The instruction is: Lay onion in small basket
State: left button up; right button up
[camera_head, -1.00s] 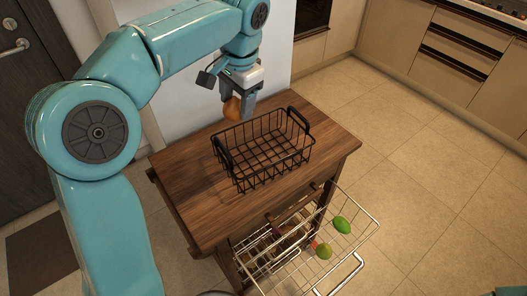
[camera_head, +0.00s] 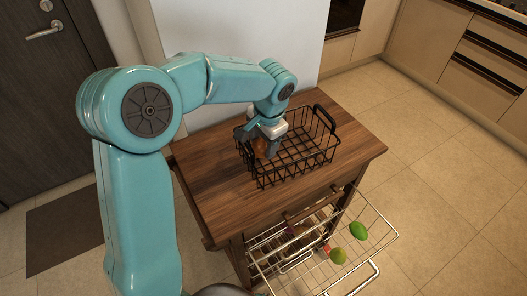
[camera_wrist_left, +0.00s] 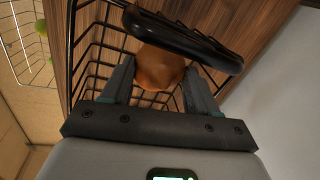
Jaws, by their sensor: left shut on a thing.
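The onion (camera_wrist_left: 158,66) is brown-orange and sits between the fingers of my left gripper (camera_wrist_left: 160,88) in the left wrist view. In the head view my left gripper (camera_head: 268,150) is down inside the left part of the black wire basket (camera_head: 300,158), and the onion is mostly hidden behind the fingers. The gripper is shut on the onion. The basket stands on the wooden cart top, and one of its black handles (camera_wrist_left: 185,38) crosses in front of the onion's upper part in the wrist view. My right gripper is not in view.
The wooden cart (camera_head: 215,190) has free top surface left of the basket. Below it, a pulled-out wire drawer (camera_head: 372,222) holds a green fruit (camera_head: 358,231) and a yellow-green one (camera_head: 338,256). Kitchen cabinets (camera_head: 440,50) stand at the back right.

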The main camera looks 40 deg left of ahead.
aim_at(263, 153)
pick_arm(q)
notch_tip(263, 153, down, 4)
jog(key=shift+f, duration=0.15)
jog(key=shift+f+b, duration=0.15)
jog(key=shift+b, duration=0.15)
jog(key=o, duration=1.1)
